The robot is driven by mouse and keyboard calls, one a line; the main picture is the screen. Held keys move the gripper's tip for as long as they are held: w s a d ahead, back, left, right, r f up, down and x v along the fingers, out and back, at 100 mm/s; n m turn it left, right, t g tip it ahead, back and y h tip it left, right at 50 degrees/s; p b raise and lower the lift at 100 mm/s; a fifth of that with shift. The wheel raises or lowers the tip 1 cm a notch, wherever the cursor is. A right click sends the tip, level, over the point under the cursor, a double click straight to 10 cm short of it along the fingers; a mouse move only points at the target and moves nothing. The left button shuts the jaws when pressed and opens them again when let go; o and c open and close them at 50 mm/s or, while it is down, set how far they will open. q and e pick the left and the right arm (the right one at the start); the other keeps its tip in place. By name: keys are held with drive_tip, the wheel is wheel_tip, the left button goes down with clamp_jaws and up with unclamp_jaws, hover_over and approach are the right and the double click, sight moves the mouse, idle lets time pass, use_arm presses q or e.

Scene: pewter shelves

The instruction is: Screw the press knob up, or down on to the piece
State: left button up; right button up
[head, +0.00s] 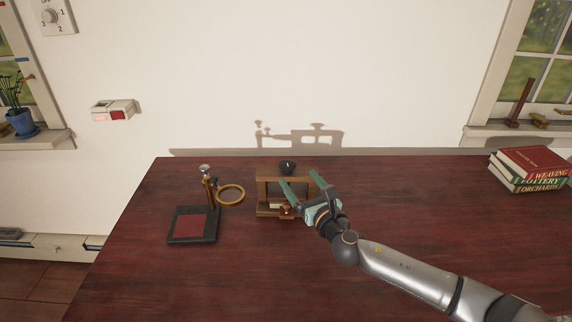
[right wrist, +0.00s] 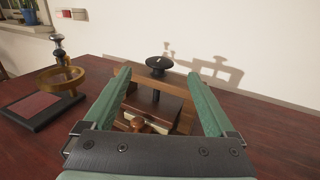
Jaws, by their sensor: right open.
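The press is a small wooden frame (head: 262,190) on the dark red table, with a black round knob (head: 287,166) on top of its crossbar. In the right wrist view the knob (right wrist: 159,64) stands on a short spindle above the crossbar, beyond the fingertips and between them. A dark wooden block and a pale piece (right wrist: 156,124) lie inside the frame, partly hidden by my gripper. My right gripper (head: 300,180) is open, its green fingers in front of the press and apart from the knob. My left gripper is not in view.
A stand with a black base, red pad (head: 190,227) and brass ring (head: 231,194) stands left of the press. Stacked books (head: 529,168) lie at the far right. The wall is close behind the press. The table's front left is clear.

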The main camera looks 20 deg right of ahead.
sight(291, 169)
drive_tip(key=w, duration=0.3)
drive_tip(key=w+b, duration=0.1)
drive_tip(key=w, duration=0.2)
drive_tip(key=w+a, duration=0.1)
drive_tip(key=w, duration=0.2)
drive_tip(key=shift+b, duration=0.4)
drive_tip(key=c, duration=1.4)
